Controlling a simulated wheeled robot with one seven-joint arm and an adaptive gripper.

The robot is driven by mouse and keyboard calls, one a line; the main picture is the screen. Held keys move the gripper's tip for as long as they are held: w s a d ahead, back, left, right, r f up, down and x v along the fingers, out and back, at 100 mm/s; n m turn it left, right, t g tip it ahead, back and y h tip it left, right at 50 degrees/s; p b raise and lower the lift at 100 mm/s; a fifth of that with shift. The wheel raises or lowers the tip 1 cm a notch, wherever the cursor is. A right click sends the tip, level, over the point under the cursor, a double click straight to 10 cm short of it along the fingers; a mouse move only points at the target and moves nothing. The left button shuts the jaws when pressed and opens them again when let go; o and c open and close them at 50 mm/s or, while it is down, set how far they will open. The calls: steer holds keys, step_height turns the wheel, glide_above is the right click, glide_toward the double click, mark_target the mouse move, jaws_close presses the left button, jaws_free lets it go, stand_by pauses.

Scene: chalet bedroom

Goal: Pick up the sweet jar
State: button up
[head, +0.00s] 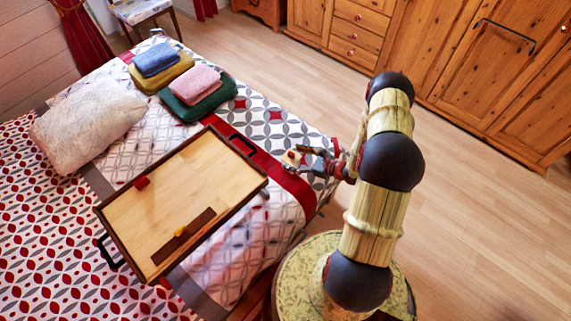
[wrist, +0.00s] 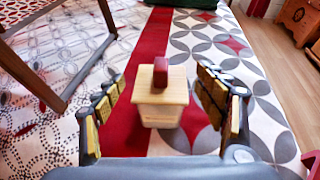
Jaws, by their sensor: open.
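The sweet jar (wrist: 160,100) is a small pale jar with a square wooden lid and a red knob. It stands upright on the bed, on the red stripe's edge, in the wrist view. In the head view the jar (head: 291,158) is small and partly hidden by my fingers. My gripper (head: 312,160) is open, its fingers pointing at the jar. In the wrist view one finger shows on each side of the jar, with a visible gap on both sides. I cannot tell how far the jar reaches in between the fingertips.
Folded towels (head: 196,88) and a pillow (head: 85,122) lie farther back. Wooden cabinets (head: 450,60) line the back; floor between is clear.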

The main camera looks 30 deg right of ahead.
steer(key=shift+s+d+f+m+h, duration=0.15)
steer(key=shift+s+f+m, duration=0.1)
steer(key=shift+f, duration=0.35)
steer(key=shift+s+d+f+m+h, duration=0.15)
steer(key=shift+f+m, duration=0.1)
steer(key=shift+f, duration=0.35)
steer(key=shift+w+a+f, duration=0.1)
steer(key=shift+w+f, duration=0.1)
steer(key=shift+w, duration=0.05)
steer(key=b+x, duration=0.1)
steer(key=x, duration=0.5)
steer(key=shift+s+f+b, duration=0.2)
steer(key=shift+f+b, duration=0.1)
steer(key=shift+b, duration=0.05)
steer(key=shift+w+a+f, duration=0.15)
steer(key=shift+w+a, duration=0.1)
steer(key=shift+w, duration=0.35)
steer(key=shift+c, duration=0.2)
steer(key=c, duration=1.6)
steer(key=shift+c, duration=0.4)
